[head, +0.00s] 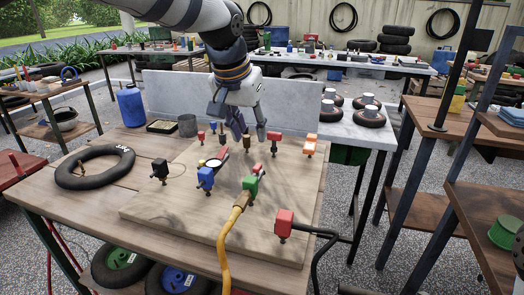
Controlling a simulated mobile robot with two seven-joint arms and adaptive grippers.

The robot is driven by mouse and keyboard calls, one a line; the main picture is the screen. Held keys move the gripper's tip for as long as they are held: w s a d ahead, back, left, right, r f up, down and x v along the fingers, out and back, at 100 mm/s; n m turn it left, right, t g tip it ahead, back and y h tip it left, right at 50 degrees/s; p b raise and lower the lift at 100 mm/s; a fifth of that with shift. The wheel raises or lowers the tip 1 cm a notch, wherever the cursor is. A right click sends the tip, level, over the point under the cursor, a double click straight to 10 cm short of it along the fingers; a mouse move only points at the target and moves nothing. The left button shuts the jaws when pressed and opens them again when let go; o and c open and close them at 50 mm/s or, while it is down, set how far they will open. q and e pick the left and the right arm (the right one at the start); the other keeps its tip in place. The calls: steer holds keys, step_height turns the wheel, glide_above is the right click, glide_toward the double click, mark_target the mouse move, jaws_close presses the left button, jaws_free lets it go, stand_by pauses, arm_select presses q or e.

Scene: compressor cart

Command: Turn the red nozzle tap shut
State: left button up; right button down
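Several small coloured taps or fittings stand on a wooden board (180,215) on the table. A large red one (284,221) is at the front right, beside a black hose. Smaller red ones are at the back left (201,135) and back right (274,137). Which one is the nozzle tap I cannot tell for sure. Another red part (223,153) sits below my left gripper, near a small round gauge (213,163). My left gripper (249,137) points down above the back of the board, fingers apart, with nothing seen between them. My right gripper is out of view.
A black tyre (95,168) and a blue bottle (131,105) are at the left. The board's front left is clear.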

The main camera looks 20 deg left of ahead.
mark_target(259, 164)
arm_select(q)
steer(key=x, duration=0.7)
steer(key=b+x, duration=0.1)
steer(key=x, duration=0.2)
steer(key=shift+s+f, duration=0.15)
steer(key=shift+f, duration=0.2)
jaws_close()
